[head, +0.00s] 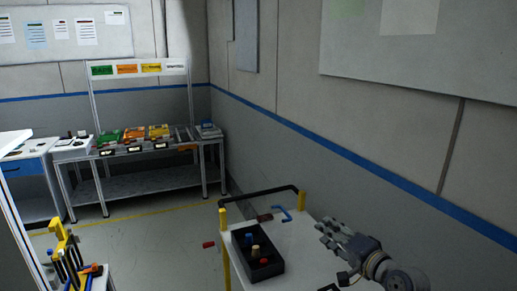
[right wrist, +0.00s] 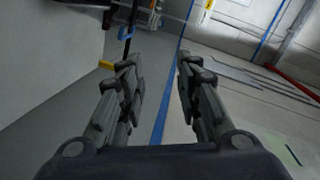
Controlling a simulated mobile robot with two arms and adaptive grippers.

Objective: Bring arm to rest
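My right gripper (head: 324,234) is at the lower right of the head view, over or beside a white-topped cart (head: 300,250). In the right wrist view the two fingers of the right gripper (right wrist: 156,70) stand apart with nothing between them. My left gripper shows in neither view.
A black tray (head: 264,268) with blue, tan and red pieces sits on the cart, left of the gripper. A black handle bar (head: 262,192) rises at the cart's far edge. A rack with coloured bins (head: 134,134) stands at the back. The right wall is close; grey floor lies left.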

